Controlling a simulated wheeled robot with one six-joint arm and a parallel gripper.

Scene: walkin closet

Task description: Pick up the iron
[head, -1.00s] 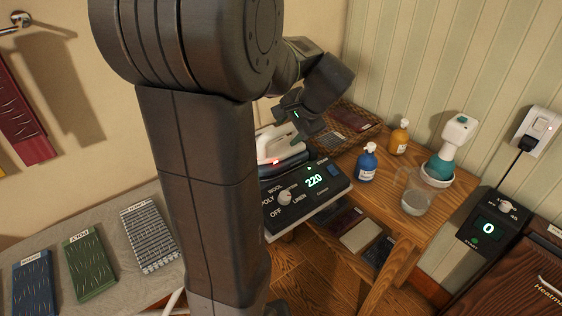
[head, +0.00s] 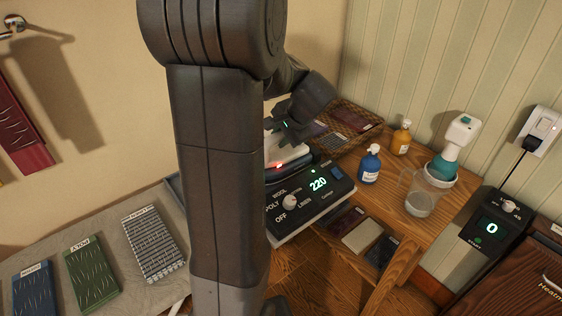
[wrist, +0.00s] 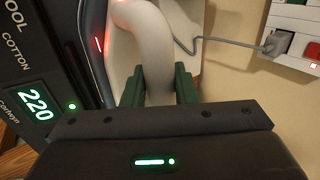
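The iron (head: 275,155) has a pale body and a red light. It sits on the dark base of its control station (head: 312,188), mostly hidden behind my arm in the head view. In the wrist view the pale handle of the iron (wrist: 156,50) runs down between the two green fingers of my gripper (wrist: 160,85). The fingers stand on either side of the handle, with little or no gap showing. I cannot tell whether they press on it. In the head view my gripper (head: 285,128) is down at the top of the iron.
The station's display reads 220. A blue bottle (head: 370,165), an amber bottle (head: 401,138), a clear jug (head: 421,197) and a wicker tray (head: 372,128) stand on the wooden table to the right. In the wrist view a grey cord (wrist: 220,40) runs to a wall outlet.

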